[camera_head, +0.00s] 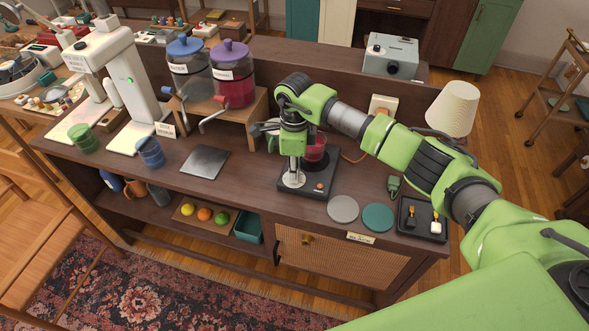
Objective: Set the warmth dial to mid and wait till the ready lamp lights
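A dark, flat warmer (325,178) stands on the wooden sideboard, with a cup of red drink (315,154) at its back. I take this unit to be the one with the warmth dial. A small reddish spot (319,187) shows on its front; I cannot tell whether it is a lamp or is lit. My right gripper (293,178) points down at the left front of the warmer. The gripper hides that corner, so the dial and its setting cannot be made out. Whether its fingers are open or shut is unclear. My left gripper is out of view.
Two drink dispensers (232,88) stand on a wooden riser to the left. A dark square plate (205,162) lies left of the warmer. Grey (343,208) and teal (378,217) discs, a black tray (422,218) and a lamp (453,108) are to the right.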

